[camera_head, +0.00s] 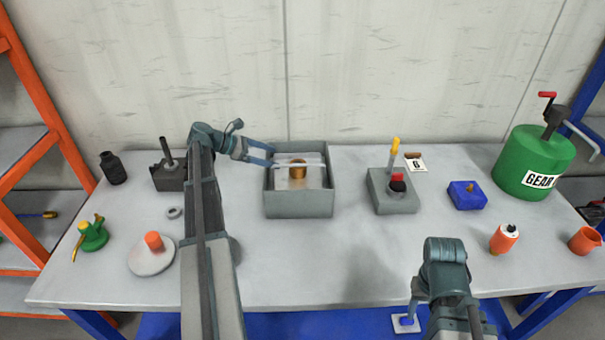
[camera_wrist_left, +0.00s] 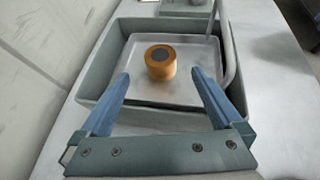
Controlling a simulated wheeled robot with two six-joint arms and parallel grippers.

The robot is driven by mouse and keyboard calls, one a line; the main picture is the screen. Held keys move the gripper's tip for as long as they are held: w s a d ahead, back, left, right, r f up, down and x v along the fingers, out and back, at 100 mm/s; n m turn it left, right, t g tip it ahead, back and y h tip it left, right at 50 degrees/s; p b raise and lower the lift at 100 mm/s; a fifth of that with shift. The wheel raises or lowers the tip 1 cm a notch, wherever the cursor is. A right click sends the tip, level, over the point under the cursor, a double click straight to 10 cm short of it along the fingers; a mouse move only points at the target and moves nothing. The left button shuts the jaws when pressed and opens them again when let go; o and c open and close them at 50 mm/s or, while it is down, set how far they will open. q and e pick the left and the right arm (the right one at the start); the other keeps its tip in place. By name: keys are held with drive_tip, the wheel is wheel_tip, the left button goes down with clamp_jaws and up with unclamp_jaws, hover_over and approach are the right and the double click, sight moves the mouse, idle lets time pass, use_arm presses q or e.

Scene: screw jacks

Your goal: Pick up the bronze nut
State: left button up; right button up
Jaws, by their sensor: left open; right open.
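The bronze nut (camera_head: 298,168) is a short orange-brown cylinder with a dark round top. It stands upright on a silver plate inside the grey open box (camera_head: 300,206) at the middle of the table. In the left wrist view the nut (camera_wrist_left: 160,62) is ahead of my left gripper (camera_wrist_left: 161,84), centred between its two blue fingers and a little beyond their tips. My left gripper (camera_head: 270,156) is open and empty, reaching over the box's left wall. My right gripper (camera_head: 406,318) is low at the table's front edge, far from the nut; it is open.
Right of the box stands a grey block (camera_head: 393,203) with a yellow-topped lever. A dark jack (camera_head: 168,176) stands to the left, a green GEAR drum (camera_head: 532,163) at the right. The table's front middle is clear.

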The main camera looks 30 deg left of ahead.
sight(298, 169)
use_arm(q)
drive_tip(key=b+x, duration=0.6)
drive_tip(key=x, duration=0.7)
drive_tip(key=shift+w+d+f+b, duration=0.2)
drive_tip(key=shift+f+b, duration=0.05)
drive_tip(key=shift+b, duration=0.05)
drive_tip(key=shift+r, duration=0.1)
clamp_jaws()
